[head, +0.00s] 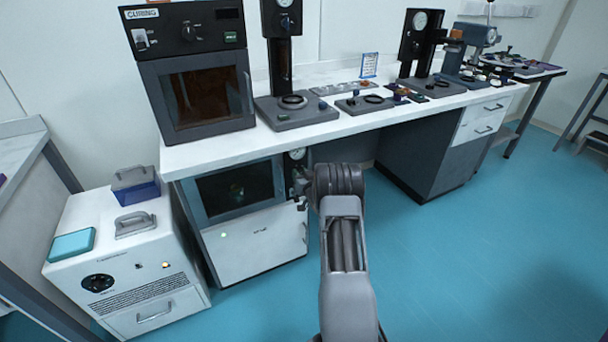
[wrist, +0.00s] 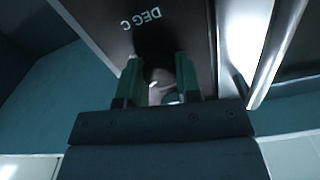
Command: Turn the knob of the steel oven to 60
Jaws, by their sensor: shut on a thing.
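The steel oven (head: 255,250) stands under the white bench, with a dark window, a pale lower front and a narrow panel on its right side. My gripper (head: 303,182) is at that right side panel, mostly hidden behind my own wrist in the head view. In the wrist view, my gripper's two green fingers (wrist: 160,88) are shut on the knob (wrist: 158,84), of which only a shadowed part shows between them. The dark panel (wrist: 125,48) behind it bears the letters "DEG C", seen upside down. The knob's pointer and scale numbers cannot be read.
A round gauge (head: 297,153) sits above my gripper under the bench edge (head: 240,145). A black curing oven (head: 195,80) and test stands are on the bench. A white cabinet (head: 130,255) with a black dial stands at left. The blue floor (head: 460,260) at right is clear.

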